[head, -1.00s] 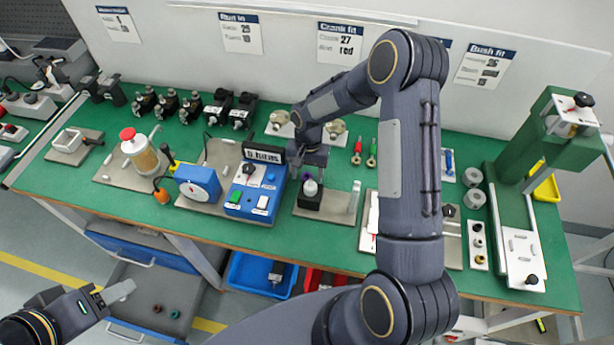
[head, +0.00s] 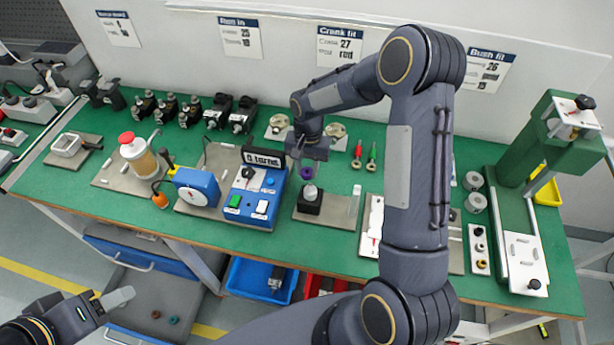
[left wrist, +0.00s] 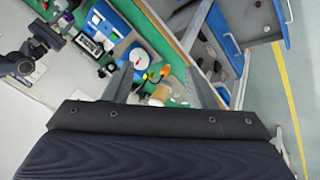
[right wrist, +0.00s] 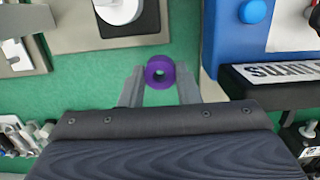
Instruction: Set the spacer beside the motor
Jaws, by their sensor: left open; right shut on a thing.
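A purple spacer ring (head: 307,173) is between the fingertips of my right gripper (head: 307,165), which is shut on it. The ring also shows in the right wrist view (right wrist: 160,73), its hole clear, above green bench top. A black block with a silver round top (head: 310,198) stands on a grey plate just in front of the ring, apart from it. Several dark motor-like units (head: 216,112) stand at the back left; I cannot tell which thing is the task's motor. My left gripper (head: 122,298) is open and empty, low at the left, off the bench.
A blue box with a display (head: 255,195) is close left of my right gripper. A green press (head: 545,150) stands at the right. Narrow green bench top is free behind the block's plate.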

